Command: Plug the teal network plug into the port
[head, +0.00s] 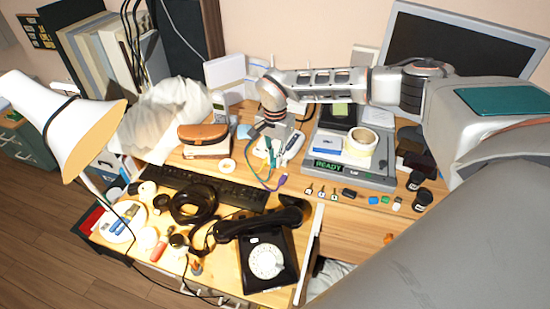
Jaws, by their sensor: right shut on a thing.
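My right arm comes in from the right, and its wrist bends down over the back middle of the desk. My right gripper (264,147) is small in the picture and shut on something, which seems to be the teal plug. The plug is mostly hidden and too small to make out. A teal cable (270,158) shows at the fingers, next to a purple cable (283,180). A grey-white device (293,147) stands just right of the gripper. I cannot make out the port or whether the plug touches it. My left gripper is not in view.
A grey unit marked READY (329,165) carries a tape roll (360,143) and a blue box. A black dial phone (267,258) and a keyboard (200,184) fill the front. A brown pouch (203,133) lies left of the gripper. Small plugs and jars line the right.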

